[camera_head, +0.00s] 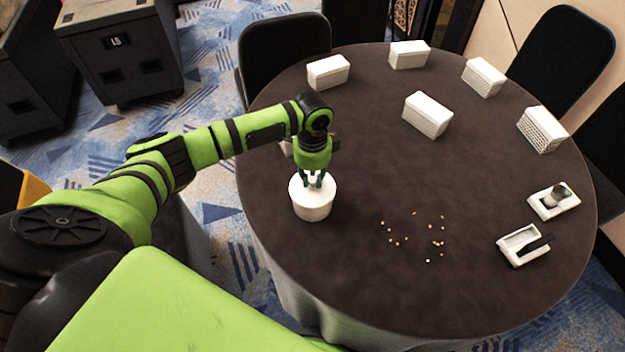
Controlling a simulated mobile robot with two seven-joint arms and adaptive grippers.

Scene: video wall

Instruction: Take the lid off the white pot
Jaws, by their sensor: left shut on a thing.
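The white pot (312,208) stands on the dark round table (385,290), near the table's left edge. Its white lid (300,188) appears to be on top of it; any gap between lid and pot is too small to tell. My left gripper (313,181) comes down from above and is shut on the lid's knob, which its fingers partly hide. My right gripper is not in view.
Several white boxes (427,114) stand toward the back of the table. Small crumbs (428,242) lie scattered right of the pot. Two white trays (553,202) sit at the right edge, one with a dark-handled item (538,243). Black chairs (283,45) surround the table.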

